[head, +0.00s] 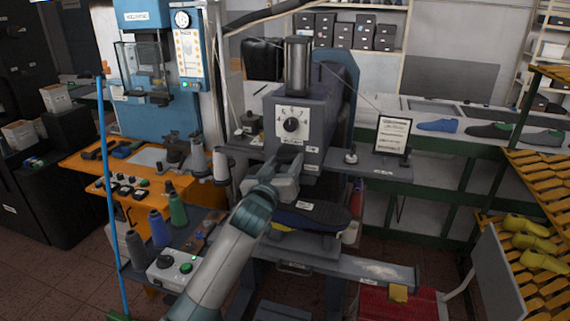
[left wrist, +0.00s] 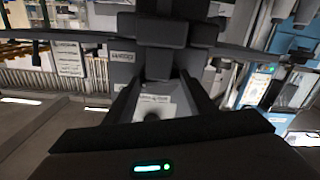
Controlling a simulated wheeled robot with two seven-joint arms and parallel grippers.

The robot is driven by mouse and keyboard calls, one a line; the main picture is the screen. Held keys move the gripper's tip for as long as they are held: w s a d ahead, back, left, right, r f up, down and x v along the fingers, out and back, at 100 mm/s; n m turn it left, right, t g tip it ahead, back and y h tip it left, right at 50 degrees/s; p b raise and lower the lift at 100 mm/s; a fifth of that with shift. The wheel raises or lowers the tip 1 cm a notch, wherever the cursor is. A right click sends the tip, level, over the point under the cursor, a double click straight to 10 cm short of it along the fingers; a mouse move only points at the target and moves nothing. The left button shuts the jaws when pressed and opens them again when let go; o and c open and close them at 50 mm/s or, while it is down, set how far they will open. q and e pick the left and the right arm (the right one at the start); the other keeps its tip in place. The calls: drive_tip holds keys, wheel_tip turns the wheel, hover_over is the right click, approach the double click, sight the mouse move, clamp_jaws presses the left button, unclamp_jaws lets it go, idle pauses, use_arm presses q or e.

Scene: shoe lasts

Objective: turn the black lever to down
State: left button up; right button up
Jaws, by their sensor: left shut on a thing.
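My left gripper (head: 287,164) is at the front of the grey press machine (head: 312,118), just below its white dial plate (head: 292,122) with a round black knob. In the left wrist view the two fingers (left wrist: 160,90) reach toward a dark piece, the black lever (left wrist: 158,64), and are shut on it. In the head view the gripper hides most of the lever, so its exact angle cannot be told. My right gripper is in neither view.
A dark shoe form (head: 318,215) lies on the machine's bed below the gripper. A framed sign (head: 393,135) stands on the shelf to the right. Thread spools (head: 178,207) and a control box (head: 172,272) stand at left. A blue pole (head: 111,200) rises further left.

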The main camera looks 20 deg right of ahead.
use_arm(q)
drive_tip(key=m, duration=0.4)
drive_tip(key=shift+m, duration=0.3)
drive_tip(key=m, duration=0.4)
drive_tip(key=shift+m, duration=0.7)
drive_tip(key=o, duration=1)
drive_tip(key=shift+o, duration=0.2)
drive_tip(key=shift+a, duration=0.1)
